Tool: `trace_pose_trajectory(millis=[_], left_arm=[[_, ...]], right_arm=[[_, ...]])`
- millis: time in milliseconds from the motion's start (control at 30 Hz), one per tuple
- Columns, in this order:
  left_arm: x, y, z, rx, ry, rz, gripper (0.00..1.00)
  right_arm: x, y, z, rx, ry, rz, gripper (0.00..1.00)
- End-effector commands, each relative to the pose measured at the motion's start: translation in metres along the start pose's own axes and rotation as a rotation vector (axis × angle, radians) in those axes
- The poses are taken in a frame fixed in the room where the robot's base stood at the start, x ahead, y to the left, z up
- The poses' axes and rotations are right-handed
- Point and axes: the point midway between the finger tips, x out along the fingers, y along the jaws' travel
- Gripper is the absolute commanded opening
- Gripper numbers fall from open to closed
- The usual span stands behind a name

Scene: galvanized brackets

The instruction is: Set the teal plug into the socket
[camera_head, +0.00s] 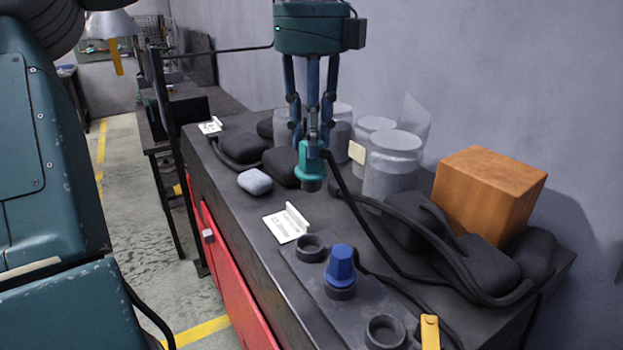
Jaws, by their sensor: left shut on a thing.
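My left gripper (313,138) points straight down and is shut on the teal plug (311,165), which has a dark lower end. The plug hangs upright above the bench, behind the socket block (350,325) in this view. The dark block carries an open round socket (311,246) at its far end, a socket filled by a blue plug (341,266) in the middle, and another open socket (385,331) nearer the front. A black cable passes close to the teal plug; I cannot tell whether it joins it. My right gripper is not in view.
A wooden box (489,198) rests among black pouches (412,226) and cables at the right. Clear jars (391,167) stand behind the plug. A white card (287,224), a grey rounded object (254,182) and a yellow tag (429,332) lie on the dark bench (225,178).

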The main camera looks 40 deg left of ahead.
Motion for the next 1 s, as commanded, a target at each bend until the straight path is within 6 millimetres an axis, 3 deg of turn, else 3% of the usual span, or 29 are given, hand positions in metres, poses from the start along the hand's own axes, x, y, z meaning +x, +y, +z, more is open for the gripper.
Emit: trace_pose_trajectory(millis=[200, 367, 467, 667, 800, 1000], left_arm=[[-0.037, -0.001, 0.000, -0.001, -0.001, 0.000, 0.00], [-0.043, -0.005, -0.009, 0.023, -0.004, 0.005, 0.00], [-0.035, -0.014, -0.030, 0.072, -0.011, 0.010, 0.00], [0.004, -0.025, -0.101, 0.223, -0.016, 0.013, 0.00], [0.031, -0.018, -0.150, 0.322, -0.003, 0.009, 0.00], [0.056, 0.001, -0.195, 0.413, 0.023, 0.005, 0.00]], right_arm=[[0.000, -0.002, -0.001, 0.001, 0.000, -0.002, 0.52], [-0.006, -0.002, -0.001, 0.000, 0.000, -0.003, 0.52], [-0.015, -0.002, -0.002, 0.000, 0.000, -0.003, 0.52], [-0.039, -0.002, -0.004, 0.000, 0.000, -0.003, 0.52], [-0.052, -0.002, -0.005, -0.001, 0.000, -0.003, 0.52], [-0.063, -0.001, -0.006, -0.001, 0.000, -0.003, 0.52]])
